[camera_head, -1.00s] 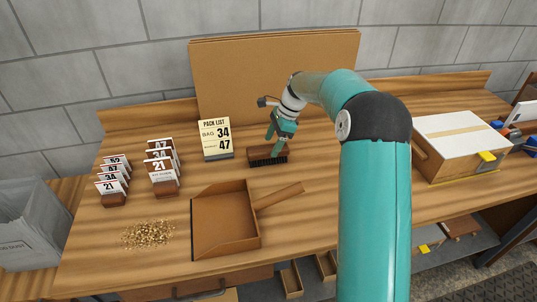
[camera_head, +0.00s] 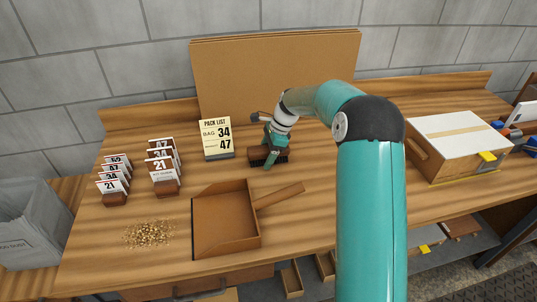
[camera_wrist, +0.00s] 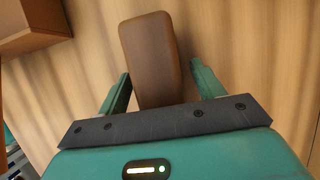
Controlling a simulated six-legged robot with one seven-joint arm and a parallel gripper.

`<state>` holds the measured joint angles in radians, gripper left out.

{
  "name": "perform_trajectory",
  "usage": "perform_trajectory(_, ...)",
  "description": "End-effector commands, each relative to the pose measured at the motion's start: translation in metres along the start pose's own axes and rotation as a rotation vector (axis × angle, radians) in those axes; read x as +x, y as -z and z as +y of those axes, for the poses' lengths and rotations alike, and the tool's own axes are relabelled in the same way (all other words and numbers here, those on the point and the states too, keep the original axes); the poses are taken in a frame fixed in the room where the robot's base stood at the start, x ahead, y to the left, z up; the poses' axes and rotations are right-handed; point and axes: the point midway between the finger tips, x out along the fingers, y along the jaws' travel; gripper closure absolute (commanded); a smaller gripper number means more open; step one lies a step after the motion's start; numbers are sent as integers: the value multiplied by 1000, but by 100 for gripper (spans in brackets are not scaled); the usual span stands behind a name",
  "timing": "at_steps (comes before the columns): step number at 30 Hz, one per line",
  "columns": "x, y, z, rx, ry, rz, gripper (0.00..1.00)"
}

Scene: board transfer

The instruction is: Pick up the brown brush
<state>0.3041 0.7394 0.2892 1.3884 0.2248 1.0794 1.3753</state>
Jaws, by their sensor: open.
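The brown brush (camera_head: 281,156) lies on the workbench, bristles down, with its dark bristles showing along the near side in the head view. In the wrist view the brush's brown back (camera_wrist: 151,58) lies between the two teal fingers of my gripper (camera_wrist: 160,85). The fingers are apart, with a gap visible on each side of the brush. The near end of the brush is hidden behind the gripper body.
A pack list card (camera_head: 216,139) stands behind left. Numbered cards (camera_head: 162,172) stand at left, a pile of crumbs (camera_head: 149,233) nearer. A white-topped box (camera_head: 457,143) stands at right.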

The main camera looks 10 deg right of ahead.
Motion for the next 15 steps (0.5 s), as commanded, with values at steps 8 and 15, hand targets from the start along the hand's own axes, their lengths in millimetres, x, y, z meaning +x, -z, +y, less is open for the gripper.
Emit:
perform_trajectory(8,3,1,0,0,0,-1,33)
perform_trajectory(15,3,1,0,0,0,0,41)
